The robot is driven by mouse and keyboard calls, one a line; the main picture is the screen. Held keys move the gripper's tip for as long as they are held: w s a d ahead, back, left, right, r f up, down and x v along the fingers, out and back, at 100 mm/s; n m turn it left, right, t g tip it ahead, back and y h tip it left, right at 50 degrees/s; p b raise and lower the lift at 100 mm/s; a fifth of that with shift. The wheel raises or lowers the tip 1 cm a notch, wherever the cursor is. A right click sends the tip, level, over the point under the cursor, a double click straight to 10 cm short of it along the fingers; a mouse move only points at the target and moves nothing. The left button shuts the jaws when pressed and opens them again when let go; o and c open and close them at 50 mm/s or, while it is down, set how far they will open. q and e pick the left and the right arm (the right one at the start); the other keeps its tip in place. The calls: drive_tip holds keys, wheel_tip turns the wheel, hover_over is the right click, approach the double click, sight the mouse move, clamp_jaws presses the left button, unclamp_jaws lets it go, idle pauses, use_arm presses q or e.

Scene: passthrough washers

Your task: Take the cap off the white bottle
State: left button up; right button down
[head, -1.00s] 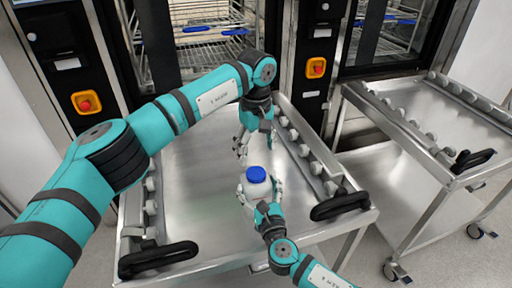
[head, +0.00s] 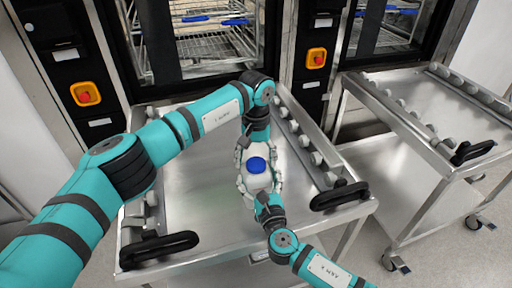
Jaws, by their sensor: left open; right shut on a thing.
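The white bottle (head: 257,183) stands upright over the near right part of the metal cart top, with its blue cap (head: 257,164) on. My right gripper (head: 262,190) comes from the front and is shut on the bottle's body. My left gripper (head: 246,157) comes from behind; it is open, with its fingers close around the cap's far side. Whether its fingers touch the cap cannot be told.
The metal cart (head: 195,212) has roller rails along its sides and black handles (head: 340,196) at its near corners. A second cart (head: 415,110) stands at the right. Washer machines with orange emergency buttons (head: 86,94) stand behind. The cart top left of the bottle is clear.

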use_arm(q)
drive_tip(key=shift+f, duration=0.5)
